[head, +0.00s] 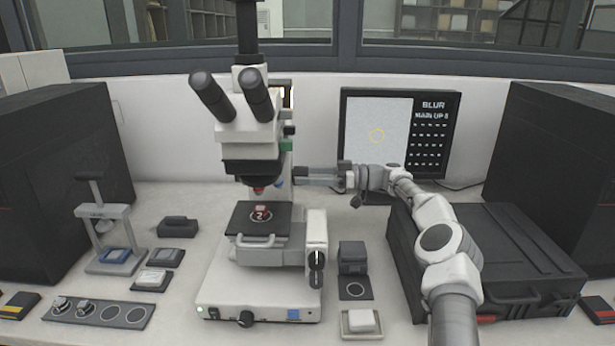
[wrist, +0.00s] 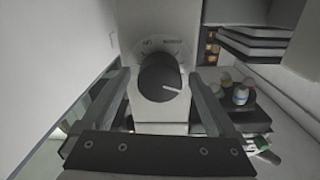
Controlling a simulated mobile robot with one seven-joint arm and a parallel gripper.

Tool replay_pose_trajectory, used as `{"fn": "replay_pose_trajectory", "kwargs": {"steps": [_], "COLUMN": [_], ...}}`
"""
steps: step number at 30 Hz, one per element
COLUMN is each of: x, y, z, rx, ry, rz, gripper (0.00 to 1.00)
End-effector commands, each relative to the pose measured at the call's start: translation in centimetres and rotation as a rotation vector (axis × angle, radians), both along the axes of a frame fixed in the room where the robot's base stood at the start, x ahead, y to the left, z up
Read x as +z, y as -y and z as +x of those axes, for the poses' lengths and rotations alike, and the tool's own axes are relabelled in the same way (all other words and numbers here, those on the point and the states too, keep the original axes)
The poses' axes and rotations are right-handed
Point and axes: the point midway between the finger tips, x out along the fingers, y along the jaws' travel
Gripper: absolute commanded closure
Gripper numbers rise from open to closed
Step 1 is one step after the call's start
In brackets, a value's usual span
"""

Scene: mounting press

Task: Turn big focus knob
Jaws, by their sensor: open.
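The microscope (head: 225,290) stands in the middle of the bench in the head view. My gripper (head: 299,175) reaches in from the right, level with the gap between its head and stage. In the wrist view, a large dark round knob (wrist: 158,82) with a white pointer line sits on a pale housing with scale marks. The open fingers of my gripper (wrist: 159,74) stand left and right of the knob, with visible gaps. I cannot tell how far the tips reach along it. This knob cannot be made out clearly in the head view.
A monitor (head: 377,135) reading "BLUR" stands behind my arm. A black case (head: 500,255) lies to the right. Small dark knobs (head: 316,258) are on the stage's right side. The wrist view shows small bottles (wrist: 240,95) at right and a pale wall (wrist: 55,65) at left.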

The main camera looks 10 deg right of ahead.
Motion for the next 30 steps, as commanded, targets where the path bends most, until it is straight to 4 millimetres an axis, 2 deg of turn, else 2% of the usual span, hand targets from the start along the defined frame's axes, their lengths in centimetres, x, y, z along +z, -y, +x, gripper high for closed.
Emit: {"fn": "replay_pose_trajectory", "kwargs": {"steps": [2,16,23,30], "x": [0.0,-0.03,-0.03,-0.04], "y": [0.01,0.04,0.05,0.03], "z": [0.0,-0.01,0.0,0.0], "rx": [0.0,0.0,0.0,0.001], "ry": [0.0,-0.001,-0.019,-0.118], "rz": [0.0,0.0,0.003,0.022], "gripper": [0.07,0.91,0.92,0.92]}}
